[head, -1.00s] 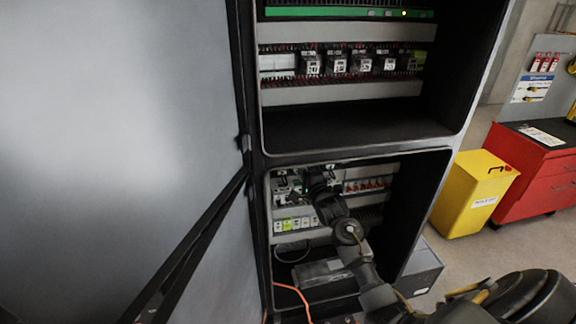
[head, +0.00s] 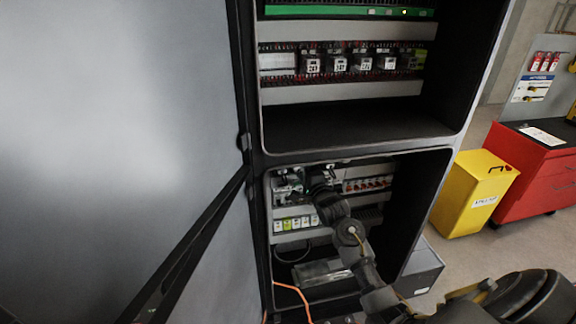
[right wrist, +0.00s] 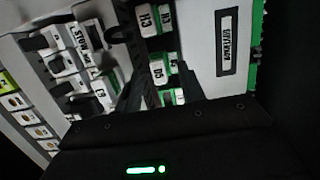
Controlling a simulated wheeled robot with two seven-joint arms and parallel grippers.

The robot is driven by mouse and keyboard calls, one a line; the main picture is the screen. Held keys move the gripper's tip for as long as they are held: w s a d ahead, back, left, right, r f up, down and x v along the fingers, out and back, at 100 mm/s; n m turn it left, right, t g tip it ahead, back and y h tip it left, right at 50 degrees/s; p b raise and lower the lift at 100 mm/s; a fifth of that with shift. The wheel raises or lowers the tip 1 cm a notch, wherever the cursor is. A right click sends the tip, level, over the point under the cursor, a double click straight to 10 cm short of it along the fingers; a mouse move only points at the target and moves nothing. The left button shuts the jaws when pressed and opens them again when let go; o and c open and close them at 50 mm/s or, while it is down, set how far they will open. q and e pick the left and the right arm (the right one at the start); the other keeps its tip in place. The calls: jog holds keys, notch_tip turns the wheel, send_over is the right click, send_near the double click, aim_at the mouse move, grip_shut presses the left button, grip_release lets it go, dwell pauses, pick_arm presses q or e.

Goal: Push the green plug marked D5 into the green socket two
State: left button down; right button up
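In the right wrist view a small green-and-white part marked D5 (right wrist: 159,72) shows near the middle, just above my gripper's dark body. Another green-edged part, marked H3 (right wrist: 147,19), sits above it. Smaller green-edged labelled parts stand close beside D5, but their marks are hard to read. I cannot tell which is green socket two, nor whether D5 touches it. My right gripper (head: 308,180) reaches into the lower cabinet compartment, at the upper row of devices. My left gripper is not in view.
The lower compartment (head: 272,262) holds a row of white and green-yellow blocks (head: 294,223) and red-topped devices (head: 368,184) right of my gripper. The grey door (head: 120,130) stands open at left. An orange cable (head: 292,289) hangs below. A yellow bin (head: 470,195) stands at right.

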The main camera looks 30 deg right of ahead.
jog(key=s+a+b, duration=0.1)
jog(key=s+b, duration=0.2)
jog(key=s, duration=0.7)
jog(key=shift+a, duration=0.15)
jog(key=shift+s, duration=0.1)
